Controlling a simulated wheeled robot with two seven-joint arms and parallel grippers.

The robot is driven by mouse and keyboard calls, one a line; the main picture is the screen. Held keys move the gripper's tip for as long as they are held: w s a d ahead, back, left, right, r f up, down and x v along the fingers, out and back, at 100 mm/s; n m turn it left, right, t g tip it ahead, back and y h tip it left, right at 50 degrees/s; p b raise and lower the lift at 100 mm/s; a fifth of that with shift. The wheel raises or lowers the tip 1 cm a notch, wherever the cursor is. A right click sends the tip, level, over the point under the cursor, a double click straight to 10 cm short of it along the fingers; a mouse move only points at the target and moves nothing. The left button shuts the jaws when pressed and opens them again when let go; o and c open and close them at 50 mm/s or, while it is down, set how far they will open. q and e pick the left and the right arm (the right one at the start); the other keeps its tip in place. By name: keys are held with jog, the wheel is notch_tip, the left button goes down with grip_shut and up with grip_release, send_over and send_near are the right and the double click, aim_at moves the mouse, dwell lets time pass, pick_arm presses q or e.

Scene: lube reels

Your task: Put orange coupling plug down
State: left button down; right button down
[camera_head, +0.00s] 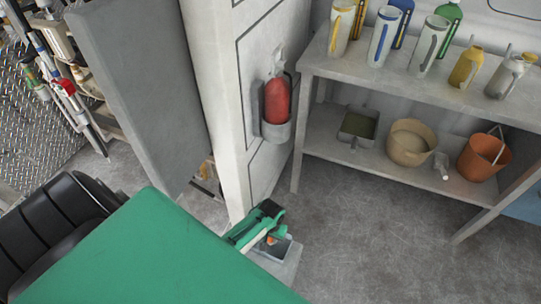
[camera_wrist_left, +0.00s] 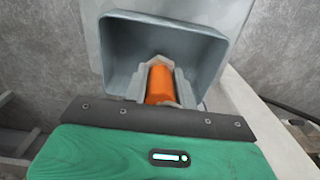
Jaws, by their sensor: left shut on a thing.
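My left gripper (camera_head: 268,236) is low in the middle of the head view, over a small grey open bin (camera_head: 290,252). It is shut on the orange coupling plug (camera_wrist_left: 160,84), which sits between the pale fingers in the left wrist view. In the head view only a small orange patch of the plug (camera_head: 271,240) shows. In the left wrist view the bin (camera_wrist_left: 118,55) opens around the plug and the fingertips. The plug's far end is partly hidden, and I cannot tell whether it touches the bin floor. My right gripper is not in view.
A white cabinet wall with a red extinguisher (camera_head: 276,100) stands just behind the bin. A grey shelf (camera_head: 340,68) with bottles, a tan bucket (camera_head: 409,145) and an orange bucket (camera_head: 480,160) is at the right. The floor in front of the shelf is clear.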

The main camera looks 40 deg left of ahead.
pick_arm(q)
jog(key=shift+f, duration=0.1)
jog(key=c, duration=1.1)
grip_release()
jog(key=shift+c, duration=0.2)
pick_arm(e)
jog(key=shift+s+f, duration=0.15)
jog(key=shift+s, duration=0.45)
pick_arm(q)
jog(key=shift+r, duration=0.5)
notch_tip(320, 180, up, 5)
jog(key=shift+f+p, duration=0.1)
jog(key=shift+p, duration=0.45)
notch_tip(320, 180, up, 6)
jog(key=shift+f+p, duration=0.15)
jog(key=shift+p, duration=0.15)
jog(key=shift+r, duration=0.4)
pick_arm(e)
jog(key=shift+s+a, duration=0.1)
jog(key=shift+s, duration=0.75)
